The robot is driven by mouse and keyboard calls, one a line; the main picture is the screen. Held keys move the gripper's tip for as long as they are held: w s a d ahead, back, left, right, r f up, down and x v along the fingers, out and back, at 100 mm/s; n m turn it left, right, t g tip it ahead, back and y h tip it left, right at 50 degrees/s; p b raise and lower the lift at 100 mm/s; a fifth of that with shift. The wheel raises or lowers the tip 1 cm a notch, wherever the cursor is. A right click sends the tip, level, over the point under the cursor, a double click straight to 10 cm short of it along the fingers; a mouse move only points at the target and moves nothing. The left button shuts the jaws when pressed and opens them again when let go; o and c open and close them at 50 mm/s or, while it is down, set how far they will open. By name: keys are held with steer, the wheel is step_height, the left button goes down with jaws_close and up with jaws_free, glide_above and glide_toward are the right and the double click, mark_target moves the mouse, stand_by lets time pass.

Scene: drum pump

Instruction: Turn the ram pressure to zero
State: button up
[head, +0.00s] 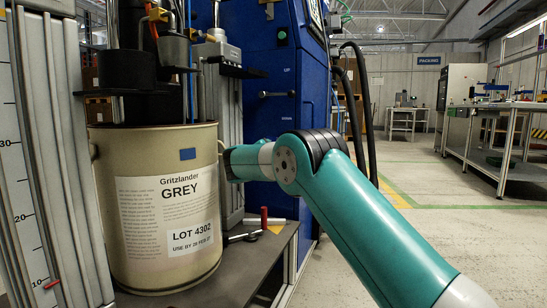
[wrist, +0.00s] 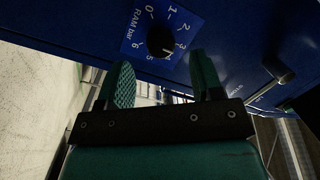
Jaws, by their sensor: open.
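The ram pressure knob (wrist: 160,42) is a round black knob on a blue dial plate (wrist: 137,31) in the wrist view. The plate is marked "RAM bar" with white numbers from 0 to 6 around the knob. I cannot make out where the knob points. My gripper (wrist: 161,60) is open, its two green fingers apart, with the knob just beyond and roughly between the fingertips. The fingers do not appear to touch it. In the head view, my arm reaches toward the blue cabinet (head: 258,130), and neither fingers nor knob can be seen.
A lever (head: 277,94) marked "UP" sits on the cabinet front; a handle (wrist: 281,80) shows right of my fingers in the wrist view. A beige drum (head: 150,260) stands left on a grey shelf. Black hoses (head: 367,110) hang right of the cabinet.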

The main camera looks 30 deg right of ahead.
steer(key=shift+b+x, duration=0.3)
steer(key=shift+x, duration=1.7)
steer(key=c, duration=0.9)
steer(key=shift+r+p, duration=0.1)
steer(key=shift+p, duration=0.35)
steer(key=n+g+p, duration=0.1)
steer(key=n+p, duration=0.4)
steer(key=p, duration=0.3)
steer(key=n+p, duration=0.6)
steer(key=p, duration=0.3)
steer(key=shift+r+g, duration=0.1)
steer(key=shift+g, duration=0.3)
steer(key=shift+n, duration=0.5)
